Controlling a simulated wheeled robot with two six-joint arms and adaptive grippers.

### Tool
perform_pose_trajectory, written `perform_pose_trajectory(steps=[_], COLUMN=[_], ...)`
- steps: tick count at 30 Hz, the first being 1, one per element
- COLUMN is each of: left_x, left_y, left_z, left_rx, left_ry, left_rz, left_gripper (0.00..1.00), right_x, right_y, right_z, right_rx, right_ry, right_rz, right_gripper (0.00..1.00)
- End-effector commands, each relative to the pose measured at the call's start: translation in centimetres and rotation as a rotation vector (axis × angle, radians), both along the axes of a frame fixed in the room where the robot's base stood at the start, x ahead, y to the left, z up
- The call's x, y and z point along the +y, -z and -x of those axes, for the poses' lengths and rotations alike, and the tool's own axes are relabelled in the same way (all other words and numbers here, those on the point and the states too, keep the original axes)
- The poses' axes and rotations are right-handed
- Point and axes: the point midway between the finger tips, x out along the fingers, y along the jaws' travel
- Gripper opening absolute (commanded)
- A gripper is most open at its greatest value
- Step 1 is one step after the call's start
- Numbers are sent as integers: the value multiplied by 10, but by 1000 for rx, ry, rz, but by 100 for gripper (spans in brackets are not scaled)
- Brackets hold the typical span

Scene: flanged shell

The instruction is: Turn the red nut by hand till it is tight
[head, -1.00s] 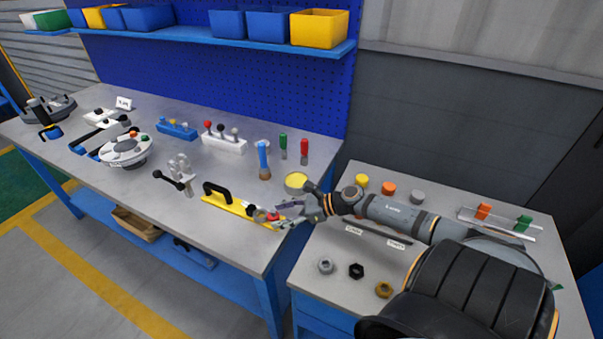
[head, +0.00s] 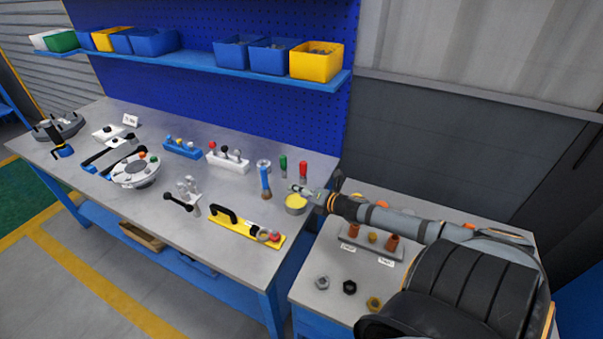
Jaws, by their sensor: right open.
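A small red nut (head: 275,237) sits at the right end of a yellow plate (head: 228,231) on the long workbench. A ring-like metal part (head: 263,234) is just left of it. The plate also carries a black handle (head: 223,214). How far the nut is screwed down cannot be seen. My left gripper is out of view.
A white flanged shell (head: 136,172) with coloured knobs stands left on the bench, a clamp (head: 186,190) nearer. A blue-handled brush (head: 265,180) stands behind the plate. The right table holds a rack (head: 372,240) and loose nuts (head: 349,287). Bench front is clear.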

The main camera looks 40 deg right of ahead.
Motion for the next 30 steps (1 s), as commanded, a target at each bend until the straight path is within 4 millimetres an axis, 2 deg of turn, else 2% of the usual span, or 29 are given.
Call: perform_pose_trajectory(steps=[1, 3, 9, 30], left_x=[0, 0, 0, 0], left_y=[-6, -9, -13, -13], left_z=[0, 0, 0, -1], left_rx=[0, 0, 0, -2], left_ry=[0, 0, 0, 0], left_rz=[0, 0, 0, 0], left_gripper=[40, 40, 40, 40], right_x=[-1, -4, -7, -7], right_y=[-7, -8, -6, -4], right_z=[-3, -6, -6, -5], right_rx=[18, 49, 102, 112], right_ry=[71, 168, 327, 351], right_rz=[-84, -199, -388, -415], right_gripper=[55, 55, 55, 55])
